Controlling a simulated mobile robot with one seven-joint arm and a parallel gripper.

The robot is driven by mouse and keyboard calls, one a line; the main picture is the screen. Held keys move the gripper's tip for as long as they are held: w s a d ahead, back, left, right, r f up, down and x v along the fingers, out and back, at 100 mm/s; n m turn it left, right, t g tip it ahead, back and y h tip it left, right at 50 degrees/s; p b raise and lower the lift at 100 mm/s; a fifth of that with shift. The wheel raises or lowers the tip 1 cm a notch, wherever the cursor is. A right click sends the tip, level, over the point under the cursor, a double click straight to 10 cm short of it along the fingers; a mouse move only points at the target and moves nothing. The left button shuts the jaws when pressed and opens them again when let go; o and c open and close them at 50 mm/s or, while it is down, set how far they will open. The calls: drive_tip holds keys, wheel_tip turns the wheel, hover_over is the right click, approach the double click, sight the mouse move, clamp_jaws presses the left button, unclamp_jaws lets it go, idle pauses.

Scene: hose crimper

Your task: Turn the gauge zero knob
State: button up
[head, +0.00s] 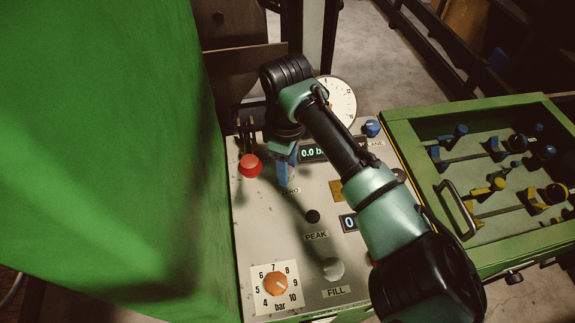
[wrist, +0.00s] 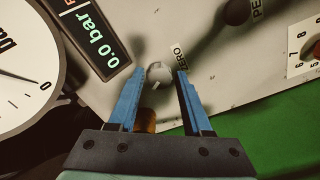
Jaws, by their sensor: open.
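The gauge zero knob (wrist: 157,74) is a small pale knob beside the ZERO label (wrist: 178,60) on the grey panel, seen in the wrist view. My gripper (wrist: 160,71) is open, with one blue finger on each side of the knob. Gaps show between the knob and both fingertips; I cannot tell how far the tips are above the panel. In the head view my gripper (head: 286,172) points down at the panel just above the ZERO label, and the knob is mostly hidden behind it. The round gauge (head: 341,98) is partly hidden by my arm. The display (head: 313,153) reads 0.0 bar.
A red button (head: 250,165) stands left of my gripper. A black PEAK knob (head: 312,216), a pale FILL knob (head: 333,268) and an orange bar dial (head: 276,284) sit lower on the panel. A blue knob (head: 371,128) and a green tray (head: 397,150) are to the right.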

wheel_tip(320, 180, up, 13)
drive_tip(key=shift+s+f+b, duration=0.15)
drive_tip(key=shift+b, duration=0.25)
idle(0.4)
